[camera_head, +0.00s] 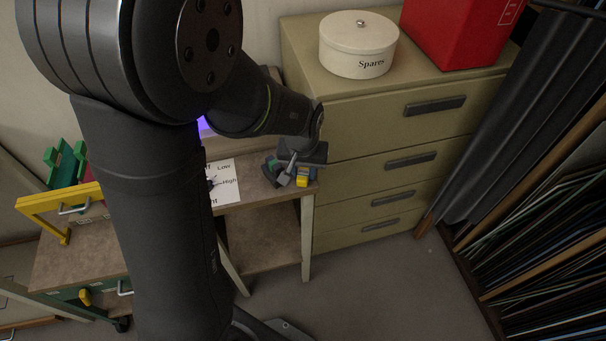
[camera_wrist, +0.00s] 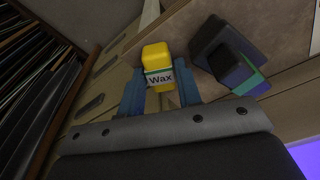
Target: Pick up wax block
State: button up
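The yellow wax block (camera_wrist: 156,56) has a white label reading "Wax". In the wrist view it lies between the two blue fingers of my gripper (camera_wrist: 160,82), one on each side. The fingers are apart, but I cannot tell whether they press on it. In the head view the wax block (camera_head: 303,181) shows at the right end of the small bench (camera_head: 262,197), just below my gripper (camera_head: 290,172). My gripper covers part of that spot there.
Dark blocks, one with a green side (camera_wrist: 249,83), sit close beside the wax block. A drawer cabinet (camera_head: 365,150) with a Spares tin (camera_head: 357,48) and red box (camera_head: 455,30) stands at the right.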

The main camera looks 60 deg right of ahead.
jog(key=shift+f, duration=0.15)
grip_shut()
